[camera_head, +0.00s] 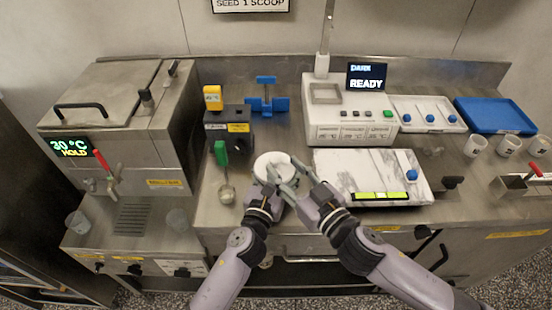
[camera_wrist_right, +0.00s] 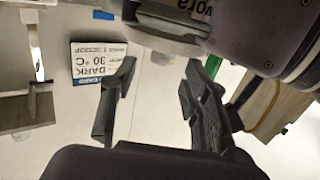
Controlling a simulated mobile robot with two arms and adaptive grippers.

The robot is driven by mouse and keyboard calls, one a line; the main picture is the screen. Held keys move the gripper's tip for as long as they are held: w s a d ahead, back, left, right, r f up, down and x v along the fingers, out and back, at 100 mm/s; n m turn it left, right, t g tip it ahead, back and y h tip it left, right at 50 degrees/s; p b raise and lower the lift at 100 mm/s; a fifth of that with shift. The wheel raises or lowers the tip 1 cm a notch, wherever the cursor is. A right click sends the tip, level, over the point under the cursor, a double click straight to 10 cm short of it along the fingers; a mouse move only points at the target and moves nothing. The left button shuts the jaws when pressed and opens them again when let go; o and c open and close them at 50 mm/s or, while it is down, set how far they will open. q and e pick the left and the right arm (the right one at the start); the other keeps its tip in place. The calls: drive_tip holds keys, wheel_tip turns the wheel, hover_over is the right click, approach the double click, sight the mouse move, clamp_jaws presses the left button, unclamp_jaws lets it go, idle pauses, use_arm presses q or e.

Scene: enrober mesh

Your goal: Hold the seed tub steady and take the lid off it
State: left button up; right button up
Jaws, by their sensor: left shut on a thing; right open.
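The seed tub (camera_head: 262,164) is a small white round tub on the steel counter, left of the marble slab. Its pale round top shows; the fingers cover its right and front sides, and I cannot make out a seam between lid and tub. My left gripper (camera_head: 276,181) is shut on the tub from the front. My right gripper (camera_head: 296,169) is open, close to the tub's right side. In the right wrist view its two dark fingers (camera_wrist_right: 160,103) stand apart with nothing clearly between them.
The marble slab (camera_head: 345,175) lies close on the right. The white machine reading READY (camera_head: 345,108) is behind. Cups and a blue tray (camera_head: 495,115) are far right.

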sight(275, 159)
drive_tip(key=shift+x, duration=2.5)
drive_tip(key=shift+c, duration=0.5)
clamp_jaws()
drive_tip(key=shift+r, duration=0.2)
drive_tip(key=shift+r, duration=0.95)
drive_tip(key=shift+r, duration=2.05)
use_arm(q)
drive_tip(key=o, duration=1.8)
